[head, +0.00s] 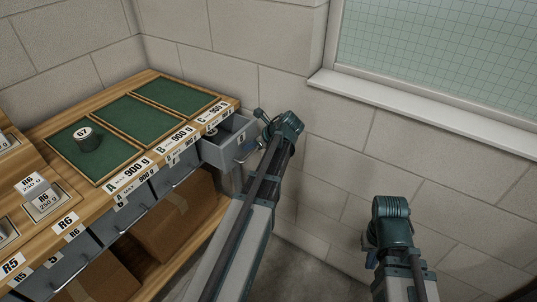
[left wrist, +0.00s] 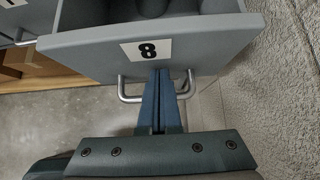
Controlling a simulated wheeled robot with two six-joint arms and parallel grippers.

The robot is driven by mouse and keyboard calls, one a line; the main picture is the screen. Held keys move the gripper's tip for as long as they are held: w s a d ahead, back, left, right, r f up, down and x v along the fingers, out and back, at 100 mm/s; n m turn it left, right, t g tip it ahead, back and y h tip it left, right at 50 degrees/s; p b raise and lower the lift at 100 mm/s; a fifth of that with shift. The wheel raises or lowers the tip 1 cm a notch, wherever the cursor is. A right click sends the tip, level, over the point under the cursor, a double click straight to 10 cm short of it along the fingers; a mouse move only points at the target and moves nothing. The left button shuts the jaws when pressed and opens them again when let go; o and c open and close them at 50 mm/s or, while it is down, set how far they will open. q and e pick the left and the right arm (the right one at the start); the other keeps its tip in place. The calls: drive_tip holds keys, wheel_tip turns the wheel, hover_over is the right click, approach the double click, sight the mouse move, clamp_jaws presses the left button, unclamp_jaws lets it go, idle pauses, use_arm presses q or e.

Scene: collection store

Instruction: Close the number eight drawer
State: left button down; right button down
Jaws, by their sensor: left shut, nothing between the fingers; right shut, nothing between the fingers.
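The number eight drawer (head: 238,143) is grey and stands pulled open at the right end of the wooden bench. Its front with the white "8" label (left wrist: 146,50) fills the top of the left wrist view. Its metal bar handle (left wrist: 128,97) is partly hidden behind my left gripper (left wrist: 161,72). That gripper is shut and empty, its fingertips at the drawer front just below the label; whether they touch is unclear. In the head view my left gripper (head: 246,151) is small beside the drawer front. My right gripper (head: 367,247) is low at the right, apart from the drawer.
Dark round items (left wrist: 152,7) lie inside the open drawer. Cardboard boxes (head: 176,215) stand below. A block wall (head: 320,160) is close on the right.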

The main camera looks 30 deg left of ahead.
sight(242, 132)
use_arm(q)
drive_tip(key=a, duration=0.8)
drive_tip(key=w+a, duration=0.1)
drive_tip(key=a, duration=0.2)
drive_tip(key=shift+a, duration=0.65)
drive_tip(key=shift+a+r, duration=0.1)
drive_tip(key=shift+d, duration=0.55)
drive_tip(key=d, duration=0.3)
drive_tip(key=shift+s+d, duration=0.25)
drive_tip(key=p+v, duration=0.6)
drive_tip(key=v, duration=0.2)
drive_tip(key=shift+r, duration=0.15)
drive_tip(key=shift+p+v, duration=0.55)
drive_tip(key=shift+v, duration=0.3)
drive_tip(key=shift+d, duration=0.1)
